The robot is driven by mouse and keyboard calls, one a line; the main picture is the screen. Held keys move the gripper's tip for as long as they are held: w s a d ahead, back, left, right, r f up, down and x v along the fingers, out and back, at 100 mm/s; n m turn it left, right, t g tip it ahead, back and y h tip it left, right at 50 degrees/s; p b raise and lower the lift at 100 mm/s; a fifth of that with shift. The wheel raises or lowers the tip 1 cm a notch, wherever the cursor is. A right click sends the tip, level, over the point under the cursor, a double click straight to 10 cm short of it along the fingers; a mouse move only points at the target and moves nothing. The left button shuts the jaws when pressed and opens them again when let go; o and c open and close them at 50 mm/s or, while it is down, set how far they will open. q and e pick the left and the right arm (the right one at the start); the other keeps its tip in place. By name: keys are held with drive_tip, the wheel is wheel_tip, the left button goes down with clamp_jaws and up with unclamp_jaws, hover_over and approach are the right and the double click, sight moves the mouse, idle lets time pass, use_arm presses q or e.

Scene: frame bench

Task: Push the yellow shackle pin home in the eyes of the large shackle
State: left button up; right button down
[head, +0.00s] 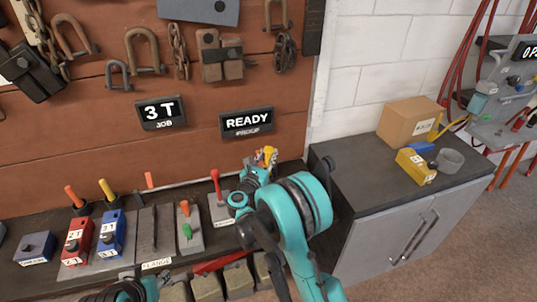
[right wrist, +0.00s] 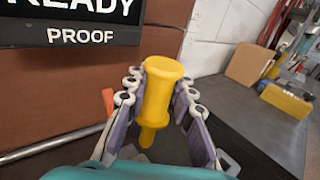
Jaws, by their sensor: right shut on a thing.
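The yellow shackle pin (right wrist: 158,95) stands in the right wrist view with its wide round head up and its narrower end down. My right gripper (right wrist: 160,100) has its two fingers closed on either side of the pin. In the head view the yellow pin (head: 268,154) shows small at the end of my right arm, in front of the wall's right edge. I cannot make out the large shackle's eyes near the pin in either view. Rusty shackles hang on the brown board, one of them a wide one (head: 131,48). My left gripper's fingers do not show.
The READY sign (head: 247,122) hangs close behind the pin. A red lever (head: 215,183) stands left of my right gripper. Red and blue control boxes (head: 110,232) sit further left. A grey cabinet (head: 350,175) at right carries a cardboard box (head: 405,120) and a yellow box (head: 415,167).

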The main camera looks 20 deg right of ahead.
drive_tip(key=shift+s+f+b, duration=0.1)
drive_tip(key=shift+f+b, duration=0.1)
drive_tip(key=shift+b, duration=0.25)
wheel_tip(320, 180, down, 5)
drive_tip(key=b, duration=0.4)
drive_tip(key=shift+f+b, duration=0.2)
drive_tip(key=shift+b, duration=0.2)
drive_tip(key=shift+b, duration=0.5)
idle(1.2)
drive_tip(key=shift+f+b, duration=1.1)
drive_tip(key=shift+f, duration=0.05)
drive_tip(key=shift+f+b, duration=0.65)
drive_tip(key=shift+f, duration=0.6)
drive_tip(key=shift+f, duration=1.05)
drive_tip(key=c, duration=1.2)
unclamp_jaws()
